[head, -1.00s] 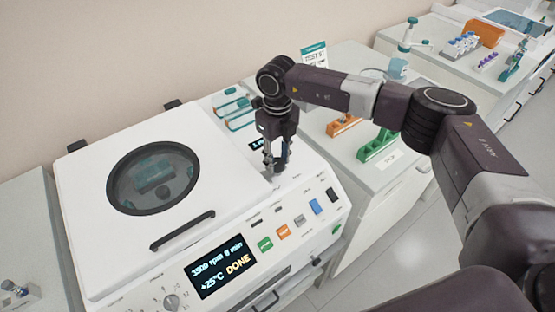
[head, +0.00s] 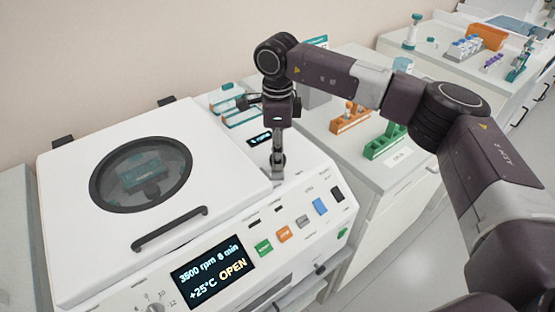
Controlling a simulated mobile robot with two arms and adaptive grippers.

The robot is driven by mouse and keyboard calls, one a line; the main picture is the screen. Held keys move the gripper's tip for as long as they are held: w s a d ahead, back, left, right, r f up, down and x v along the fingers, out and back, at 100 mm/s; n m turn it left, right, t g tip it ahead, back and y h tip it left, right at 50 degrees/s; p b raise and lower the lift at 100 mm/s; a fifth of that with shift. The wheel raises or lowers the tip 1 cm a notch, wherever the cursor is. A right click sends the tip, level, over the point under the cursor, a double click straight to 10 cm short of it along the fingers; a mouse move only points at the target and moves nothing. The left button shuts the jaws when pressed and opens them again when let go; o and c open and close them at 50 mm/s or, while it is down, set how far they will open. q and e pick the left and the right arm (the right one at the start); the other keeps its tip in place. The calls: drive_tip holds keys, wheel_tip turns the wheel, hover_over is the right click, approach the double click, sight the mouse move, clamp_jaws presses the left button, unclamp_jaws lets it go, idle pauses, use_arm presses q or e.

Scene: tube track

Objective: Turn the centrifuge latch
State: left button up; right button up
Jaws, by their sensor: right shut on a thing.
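The white centrifuge (head: 228,207) stands at the left of the head view. Its lid (head: 110,240) lies down and has a round dark-rimmed window (head: 140,173) with a teal rotor behind it, and a black bar handle (head: 169,229). The display (head: 213,273) reads 3500 rpm 8 min, +25°C, OPEN. My right gripper (head: 278,158) points down at the top right of the centrifuge, beside the lid. It is shut on the latch (head: 278,170), which is mostly hidden by the fingers. My left gripper is not in view.
Coloured buttons (head: 284,234) line the front panel below the gripper. Behind it are teal-topped items (head: 235,110). To the right, a bench holds orange (head: 350,117) and green (head: 386,141) racks. My right arm spans the right side.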

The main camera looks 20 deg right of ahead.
drive_tip(key=n+b, duration=0.1)
drive_tip(key=n, duration=0.2)
drive_tip(key=shift+f+n+b, duration=0.1)
drive_tip(key=shift+n+b, duration=0.2)
drive_tip(key=shift+b, duration=0.1)
drive_tip(key=shift+n+b, duration=0.6)
drive_tip(key=shift+n, duration=1.2)
drive_tip(key=o, duration=1.1)
drive_tip(key=shift+r, duration=0.35)
wheel_tip(320, 180, up, 12)
drive_tip(key=shift+f, duration=0.2)
drive_tip(key=shift+f, duration=0.1)
